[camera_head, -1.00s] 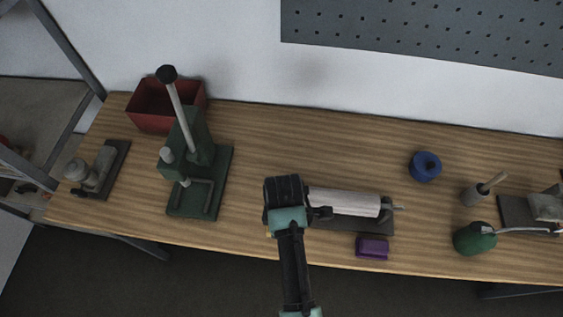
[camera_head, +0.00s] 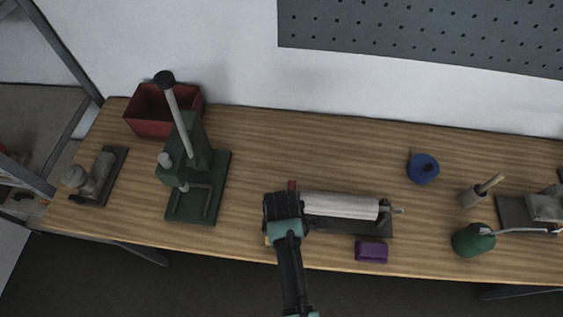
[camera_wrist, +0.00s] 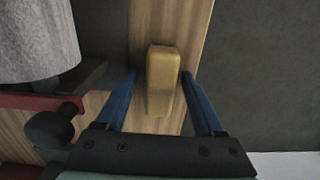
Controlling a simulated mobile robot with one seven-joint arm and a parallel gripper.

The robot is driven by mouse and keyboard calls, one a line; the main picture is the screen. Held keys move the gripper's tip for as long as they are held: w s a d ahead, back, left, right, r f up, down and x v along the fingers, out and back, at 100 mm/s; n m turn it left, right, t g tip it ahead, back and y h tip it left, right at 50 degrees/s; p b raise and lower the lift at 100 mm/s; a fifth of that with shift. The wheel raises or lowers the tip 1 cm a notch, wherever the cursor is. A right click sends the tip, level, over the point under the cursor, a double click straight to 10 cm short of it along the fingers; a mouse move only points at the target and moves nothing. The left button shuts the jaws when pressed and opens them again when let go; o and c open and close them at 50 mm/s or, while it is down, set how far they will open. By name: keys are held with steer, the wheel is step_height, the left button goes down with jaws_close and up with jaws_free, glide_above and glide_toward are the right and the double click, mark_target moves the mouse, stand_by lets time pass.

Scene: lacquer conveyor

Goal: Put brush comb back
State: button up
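A yellow oblong block (camera_wrist: 162,82) lies on the wooden table, near its front edge, in the wrist view. My gripper (camera_wrist: 159,76) has its two blue fingers spread on either side of the block, with gaps showing. In the head view, my gripper hides most of the block. A purple block (camera_head: 371,252) lies to the right, in front of the roller stand. I see no comb teeth on either block, so I cannot tell which thing is the brush comb.
A pale roller on a dark stand (camera_head: 340,206) is right beside my gripper; it also shows in the wrist view (camera_wrist: 38,38). A green press (camera_head: 187,155) and red bin (camera_head: 150,128) stand left. A blue round object (camera_head: 423,168) and green can (camera_head: 473,240) stand right.

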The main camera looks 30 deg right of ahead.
step_height(320, 180, up, 12)
steer(key=w+r+m+t+h, duration=0.25)
steer(key=w+r+t, duration=0.55)
steer(key=w+r, duration=0.8)
steer(key=w+a+r+m+t, duration=0.2)
steer(key=r+t, duration=0.1)
steer(key=r, duration=0.6)
steer(key=w+a+r+m+t, duration=0.15)
steer(key=r+t, duration=0.25)
steer(key=r, duration=0.5)
steer(key=s+a+r+m+t, duration=0.1)
steer(key=a+r+t, duration=0.15)
steer(key=r, duration=0.55)
steer(key=s+a+r+m+t, duration=0.1)
steer(key=s+r+t, duration=0.15)
steer(key=r, duration=0.55)
steer(key=s+a+r+m+t+y, duration=0.1)
steer(key=s+a+r+t, duration=0.1)
steer(key=s+r, duration=0.3)
steer(key=s+a+r+m+t+y, duration=0.1)
steer(key=s+r+t, duration=0.4)
steer(key=r, duration=0.5)
steer(key=shift+s+a+m, duration=0.25)
steer(key=shift+a+m, duration=0.25)
steer(key=shift+m, duration=0.1)
steer(key=shift+r+y, duration=0.1)
steer(key=shift+y, duration=0.15)
